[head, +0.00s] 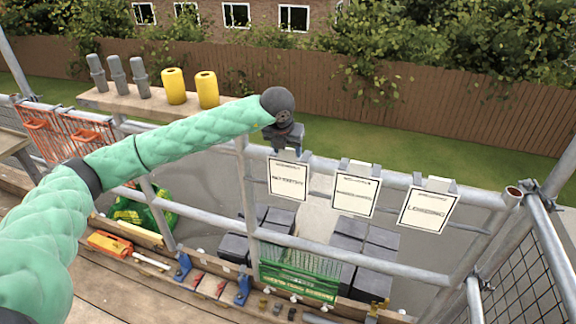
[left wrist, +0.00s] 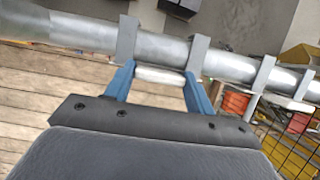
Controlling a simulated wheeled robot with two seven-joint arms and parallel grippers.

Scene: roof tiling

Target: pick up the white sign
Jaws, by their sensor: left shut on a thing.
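Three white signs with black borders and black lettering hang in a row on the grey top rail. The left white sign (head: 288,180) hangs under my left gripper (head: 287,152); the middle sign (head: 355,194) and the right sign (head: 428,210) hang to its right. In the left wrist view, the blue fingers of my left gripper (left wrist: 160,78) are on both sides of a pale piece at the rail, the top of the left sign (left wrist: 160,74). The gripper is shut on it. The sign's face is hidden in that view. My right gripper is not in view.
The metal top rail (head: 390,178) runs under the sign hangers. A plank (head: 130,101) behind it carries grey cylinders and yellow rolls. Below stand a green crate (head: 300,278) and dark block stacks (head: 365,237). A mesh panel (head: 545,270) closes the right side.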

